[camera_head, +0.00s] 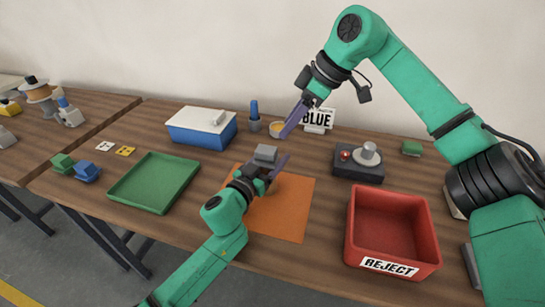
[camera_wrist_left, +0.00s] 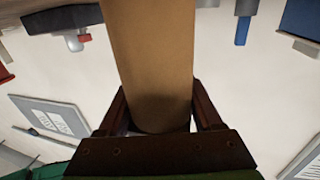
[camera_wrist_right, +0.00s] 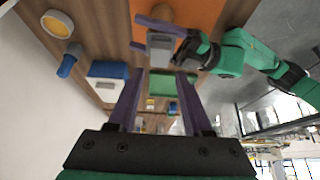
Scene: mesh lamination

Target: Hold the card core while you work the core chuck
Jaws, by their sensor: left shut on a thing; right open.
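The card core (camera_wrist_left: 152,60) is a plain brown tube between the fingers of my left gripper (camera_wrist_left: 160,115) in the left wrist view. It also shows as a brown round shape in the right wrist view (camera_wrist_right: 163,12), by the left fingers. In the head view my left gripper (camera_head: 265,170) is over the orange mat and mostly hides the core. A grey block (camera_head: 265,153) shows at its fingers; how it meets the core is hidden. My right gripper (camera_head: 295,117) is open and empty, higher and behind. I cannot tell which thing is the core chuck.
A dark base (camera_head: 358,170) with a silver round part and red knob stands right. The red REJECT bin (camera_head: 395,243) is in front of it. A green tray (camera_head: 155,182) and blue-white box (camera_head: 202,127) are left. The orange mat (camera_head: 295,205) is otherwise clear.

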